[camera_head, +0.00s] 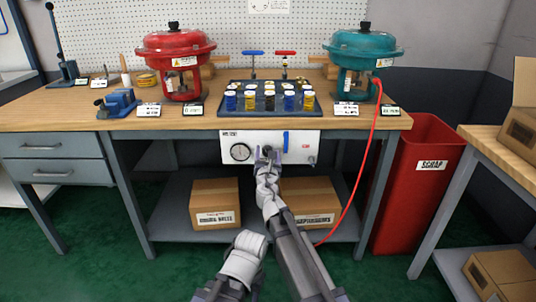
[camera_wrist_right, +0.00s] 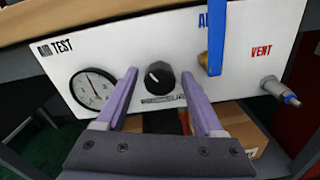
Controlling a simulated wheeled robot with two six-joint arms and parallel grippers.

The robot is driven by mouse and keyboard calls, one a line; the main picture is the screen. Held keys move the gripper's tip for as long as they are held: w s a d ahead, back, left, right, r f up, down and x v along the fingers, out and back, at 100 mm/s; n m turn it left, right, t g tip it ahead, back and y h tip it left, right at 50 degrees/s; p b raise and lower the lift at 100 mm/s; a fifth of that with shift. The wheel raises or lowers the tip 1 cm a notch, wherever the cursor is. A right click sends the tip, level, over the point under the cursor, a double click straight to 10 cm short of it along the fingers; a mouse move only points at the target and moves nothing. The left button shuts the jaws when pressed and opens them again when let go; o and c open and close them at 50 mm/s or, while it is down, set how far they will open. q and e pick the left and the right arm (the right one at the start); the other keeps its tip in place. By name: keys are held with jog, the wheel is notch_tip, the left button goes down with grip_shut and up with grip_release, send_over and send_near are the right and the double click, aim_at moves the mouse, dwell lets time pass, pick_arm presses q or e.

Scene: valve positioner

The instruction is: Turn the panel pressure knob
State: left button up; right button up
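The white AIR TEST panel (camera_head: 232,135) hangs under the front edge of the workbench. In the right wrist view, the panel (camera_wrist_right: 118,50) carries a black round knob (camera_wrist_right: 159,76) with a white pointer line tilted to the upper left. My right gripper (camera_head: 267,153) is at the panel in the head view and covers the knob there. In the wrist view, the open right gripper (camera_wrist_right: 160,80) has one finger on each side of the knob, with visible gaps. Whether the tips reach past its face is unclear.
A pressure gauge (camera_wrist_right: 94,90) sits left of the knob. A blue-handled valve (camera_wrist_right: 216,40) and a vent fitting (camera_wrist_right: 281,91) sit to its right. A red hose (camera_head: 369,150) hangs right of the panel. Cardboard boxes (camera_head: 215,203) stand on the lower shelf. A red scrap bin (camera_head: 415,190) is at right.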

grip_shut()
dwell(0.3)
jog(key=shift+m, duration=0.3)
jog(key=shift+m, duration=7.1)
jog(key=shift+d, duration=0.1)
jog(key=shift+o, duration=0.7)
grip_release()
